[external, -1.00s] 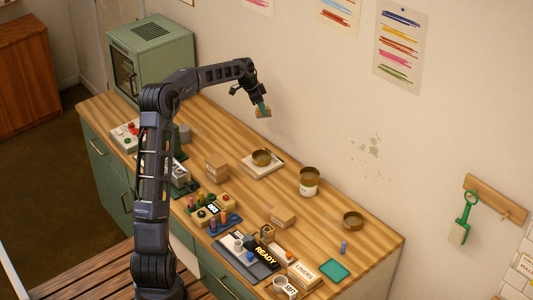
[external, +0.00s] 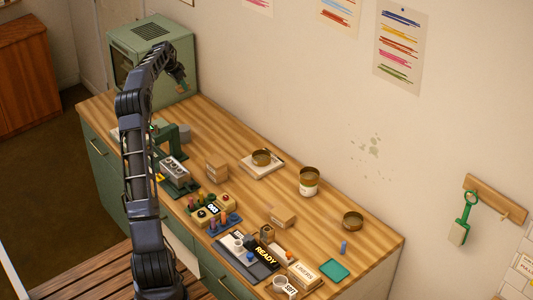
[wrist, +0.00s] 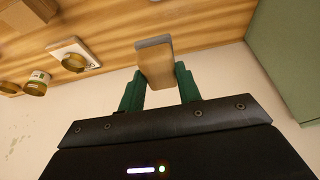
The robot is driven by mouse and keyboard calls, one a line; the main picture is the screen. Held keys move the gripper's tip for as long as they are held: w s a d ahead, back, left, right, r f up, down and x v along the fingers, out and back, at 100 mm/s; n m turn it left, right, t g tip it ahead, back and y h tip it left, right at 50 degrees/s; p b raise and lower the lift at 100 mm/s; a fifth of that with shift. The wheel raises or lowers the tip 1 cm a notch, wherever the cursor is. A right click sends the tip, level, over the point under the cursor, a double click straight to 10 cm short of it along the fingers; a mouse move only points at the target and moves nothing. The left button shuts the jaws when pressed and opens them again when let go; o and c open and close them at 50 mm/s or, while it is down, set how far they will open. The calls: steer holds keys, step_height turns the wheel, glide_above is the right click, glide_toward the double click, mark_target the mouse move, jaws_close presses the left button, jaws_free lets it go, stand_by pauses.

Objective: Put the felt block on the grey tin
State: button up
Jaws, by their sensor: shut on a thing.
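In the wrist view, my gripper (wrist: 158,88) is shut on a tan block with a grey layer at its far end, which looks like the felt block (wrist: 155,65). In the external view my gripper (external: 183,86) is high by the green oven; the block is hard to make out there. Three open tins with brownish insides show: one on a white tile (external: 261,155), a taller one with a white label (external: 309,183), and a low one (external: 352,220). I cannot tell which is the grey tin. The tile tin also shows in the wrist view (wrist: 73,62).
The green oven (external: 150,60) stands at the table's far left end, close to my gripper. A cardboard box (external: 217,171), a smaller box (external: 283,216), a peg rack (external: 212,209) and a black READY tray (external: 247,254) stand on the table (external: 330,245). The back wall is near.

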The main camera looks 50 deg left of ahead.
steer(key=shift+s+a, duration=0.4)
steer(key=shift+a, duration=0.1)
steer(key=shift+s+a+f, duration=0.15)
steer(key=shift+f, duration=0.05)
glide_toward(186, 127)
steer(key=x, duration=0.4)
steer(key=shift+a+f, duration=0.2)
steer(key=shift+f, duration=0.15)
steer(key=shift+f, duration=0.1)
steer(key=o, duration=1)
steer(key=shift+c, duration=0.2)
steer(key=v, duration=1.2)
